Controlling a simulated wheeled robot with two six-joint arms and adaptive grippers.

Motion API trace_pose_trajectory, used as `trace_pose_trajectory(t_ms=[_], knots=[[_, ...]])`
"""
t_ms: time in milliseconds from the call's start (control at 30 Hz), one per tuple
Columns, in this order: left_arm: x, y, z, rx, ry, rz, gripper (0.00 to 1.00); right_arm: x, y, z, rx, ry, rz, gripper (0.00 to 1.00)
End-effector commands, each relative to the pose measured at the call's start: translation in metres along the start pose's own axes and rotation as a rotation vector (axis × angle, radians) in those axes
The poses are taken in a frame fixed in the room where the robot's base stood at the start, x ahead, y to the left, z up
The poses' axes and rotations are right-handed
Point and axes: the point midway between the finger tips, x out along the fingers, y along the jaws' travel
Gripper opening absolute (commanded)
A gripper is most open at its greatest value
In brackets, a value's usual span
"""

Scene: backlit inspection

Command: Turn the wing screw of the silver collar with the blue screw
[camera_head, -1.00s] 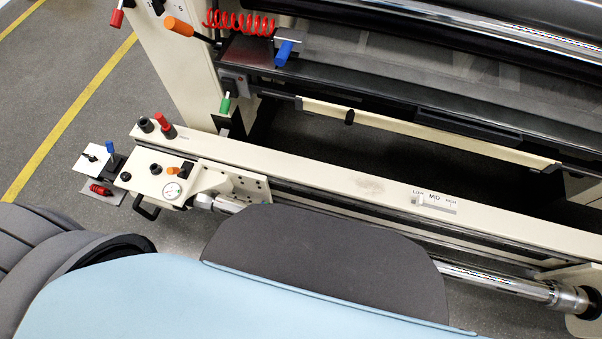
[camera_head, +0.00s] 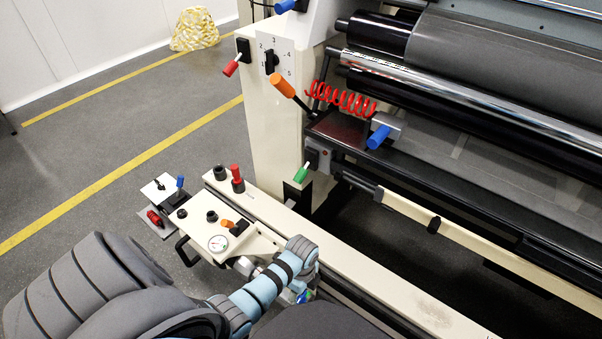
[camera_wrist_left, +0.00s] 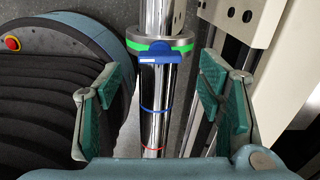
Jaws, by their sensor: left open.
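In the left wrist view, a blue wing screw (camera_wrist_left: 168,56) sits across a silver collar (camera_wrist_left: 156,41) with a bright green ring, on a shiny metal shaft (camera_wrist_left: 154,125). My left gripper (camera_wrist_left: 160,85) is open and empty, with one green-padded finger on each side of the shaft, apart from it. The wing screw lies between the finger lines, just beyond the tips. In the head view my left arm (camera_head: 265,285) reaches over the near rail; its gripper and the collar are mostly hidden. My right gripper is not in view.
The cream rail (camera_head: 345,255) runs beside the shaft. Thin blue and red rings mark the shaft.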

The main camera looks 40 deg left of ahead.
Motion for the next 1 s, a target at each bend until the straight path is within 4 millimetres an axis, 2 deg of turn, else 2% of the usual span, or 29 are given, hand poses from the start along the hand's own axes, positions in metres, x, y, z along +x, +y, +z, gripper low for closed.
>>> trace_pose_trajectory(t_ms=[33, 167, 467, 767, 1000], knots=[[0.018, 0.0, 0.0, -0.001, 0.0, 0.001, 0.62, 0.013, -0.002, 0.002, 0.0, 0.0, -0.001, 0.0], [0.035, 0.0, 0.0, -0.002, 0.0, 0.0, 0.62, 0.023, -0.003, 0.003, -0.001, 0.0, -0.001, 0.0], [0.037, 0.0, 0.0, -0.002, 0.0, -0.001, 0.62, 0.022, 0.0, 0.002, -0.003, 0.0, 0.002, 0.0], [0.037, 0.0, 0.0, -0.002, 0.0, -0.001, 0.15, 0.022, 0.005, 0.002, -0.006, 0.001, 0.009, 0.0], [0.037, 0.001, 0.0, -0.016, 0.0, 0.001, 0.13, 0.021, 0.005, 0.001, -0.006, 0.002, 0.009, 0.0]])
